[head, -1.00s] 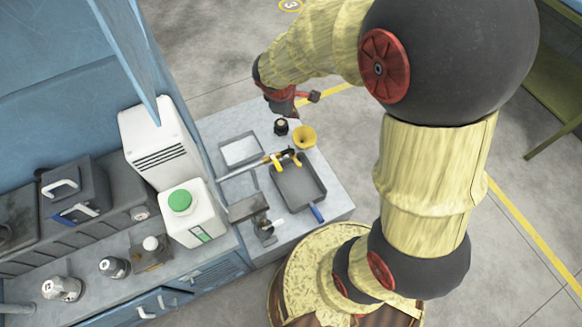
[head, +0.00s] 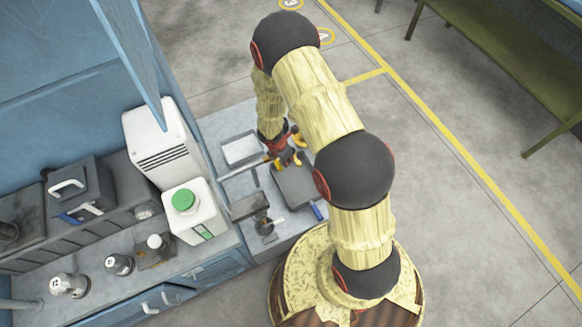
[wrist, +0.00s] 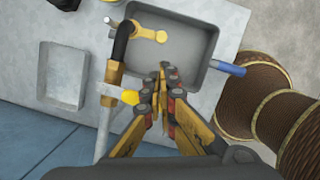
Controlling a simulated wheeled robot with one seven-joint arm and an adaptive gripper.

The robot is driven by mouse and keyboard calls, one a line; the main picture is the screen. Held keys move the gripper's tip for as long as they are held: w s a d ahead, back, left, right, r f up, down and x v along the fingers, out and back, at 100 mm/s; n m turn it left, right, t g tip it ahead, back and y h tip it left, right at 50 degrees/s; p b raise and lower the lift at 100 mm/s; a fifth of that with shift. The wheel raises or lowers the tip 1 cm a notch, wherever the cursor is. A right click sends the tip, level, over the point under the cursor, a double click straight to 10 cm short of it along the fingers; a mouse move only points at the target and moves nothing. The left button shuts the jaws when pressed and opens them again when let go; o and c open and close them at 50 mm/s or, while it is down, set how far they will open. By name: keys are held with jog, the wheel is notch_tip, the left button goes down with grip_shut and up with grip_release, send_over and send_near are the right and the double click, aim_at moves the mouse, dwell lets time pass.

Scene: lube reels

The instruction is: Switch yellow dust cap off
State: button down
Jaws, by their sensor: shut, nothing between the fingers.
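A yellow, disc-ended piece that looks like the dust cap (wrist: 150,33) shows over the grey tray in the wrist view, its thin strap reaching toward a black-handled nozzle (wrist: 122,42). The nozzle has a yellow collar and lies along a metal rod left of the tray. Another small yellow part (wrist: 130,97) sticks out beside the rod. My gripper (wrist: 164,70) is shut and empty, its tips near the tray's front edge, apart from the disc. In the head view my gripper (head: 288,157) is low over the bench, partly hiding the yellow parts.
The grey tray (wrist: 205,45) has a blue handle (wrist: 228,68). A shallow metal tray (wrist: 62,85) lies to the left. A white jug with a green cap (head: 195,212) stands left on the bench.

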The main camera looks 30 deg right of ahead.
aim_at(295, 159)
jog(key=b+x, duration=0.4)
jog(key=x, duration=0.6)
jog(key=shift+d, duration=0.15)
dwell(0.4)
jog(key=shift+s+d+n+b, duration=0.1)
jog(key=shift+d+n+b, duration=0.2)
jog(key=shift+b, duration=0.15)
